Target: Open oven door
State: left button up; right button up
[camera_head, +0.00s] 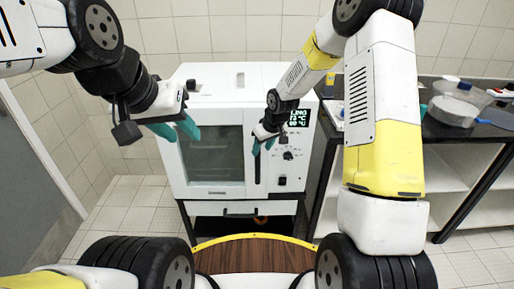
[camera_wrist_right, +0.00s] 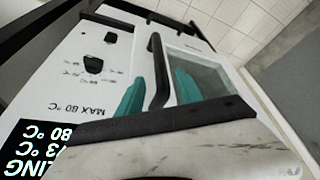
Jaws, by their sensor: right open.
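The white oven (camera_head: 240,80) stands ahead, and its door (camera_head: 212,158) with a dark glass window looks shut. The black vertical door handle (camera_head: 258,172) is at the door's right edge. My right gripper (camera_head: 263,147) is open at the upper part of the handle. In the right wrist view, the handle (camera_wrist_right: 157,72) shows between the two teal fingers of the right gripper (camera_wrist_right: 158,92). I cannot tell whether either finger touches it. My left gripper (camera_head: 177,130) is open and empty, in front of the door's upper left corner. The handle's upper end is hidden in the head view.
The control panel (camera_head: 290,145) with knobs and a lit display is right of the handle. A dark-topped bench (camera_head: 458,132) with clear containers (camera_head: 452,112) stands at the right. A drawer (camera_head: 243,208) sits below the oven. Tiled floor is free at the left.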

aim_at(258, 159)
jog(key=x, duration=0.8)
grip_shut()
dwell(1.4)
